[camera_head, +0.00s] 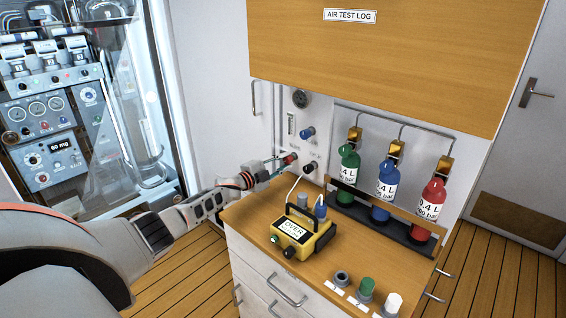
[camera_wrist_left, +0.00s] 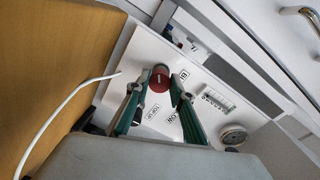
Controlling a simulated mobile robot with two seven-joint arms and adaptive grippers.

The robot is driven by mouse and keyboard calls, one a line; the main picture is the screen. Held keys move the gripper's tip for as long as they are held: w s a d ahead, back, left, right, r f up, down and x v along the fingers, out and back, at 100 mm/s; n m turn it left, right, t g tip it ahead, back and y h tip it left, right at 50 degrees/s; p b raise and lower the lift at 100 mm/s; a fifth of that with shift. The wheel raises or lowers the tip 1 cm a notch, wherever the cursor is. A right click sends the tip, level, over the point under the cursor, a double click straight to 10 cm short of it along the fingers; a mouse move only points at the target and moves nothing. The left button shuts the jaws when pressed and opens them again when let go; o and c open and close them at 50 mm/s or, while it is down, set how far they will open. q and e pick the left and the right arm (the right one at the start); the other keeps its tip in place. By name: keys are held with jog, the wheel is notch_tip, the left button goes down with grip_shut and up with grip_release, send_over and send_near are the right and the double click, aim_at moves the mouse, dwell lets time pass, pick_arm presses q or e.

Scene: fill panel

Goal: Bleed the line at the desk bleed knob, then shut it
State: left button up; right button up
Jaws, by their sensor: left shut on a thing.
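The desk panel (camera_head: 288,119) is a white plate on the wall behind the desk. A red knob (camera_head: 291,158) sticks out low on its left side. In the left wrist view the red knob (camera_wrist_left: 160,77) shows a white mark on its face, with a partly hidden label starting "BL" beside it. My left gripper (camera_head: 281,162) reaches in from the left with its fingers around the red knob. In the left wrist view its green-sided fingers (camera_wrist_left: 158,89) lie on either side of the knob, shut on it. My right gripper is not in view.
A blue knob (camera_head: 307,133), a black knob (camera_head: 310,167) and a round gauge (camera_head: 300,98) share the panel. A yellow tester (camera_head: 299,233) reading "OVER" stands on the desk (camera_head: 258,211), its white hose rising near my gripper. Green, blue and red bottles (camera_head: 386,182) stand at right.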

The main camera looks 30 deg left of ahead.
pick_arm(q)
jog(key=shift+n, duration=0.8)
jog(key=o, duration=1.1)
jog(key=shift+s, duration=0.1)
jog(key=shift+s+a+r, duration=0.1)
jog(key=shift+s+a, duration=0.25)
jog(key=shift+s, duration=1.6)
jog(key=shift+s+a+r, duration=0.1)
jog(key=shift+s+a, duration=0.25)
jog(key=shift+s, duration=1.6)
jog(key=shift+s+a, duration=0.35)
jog(key=shift+s, duration=1.6)
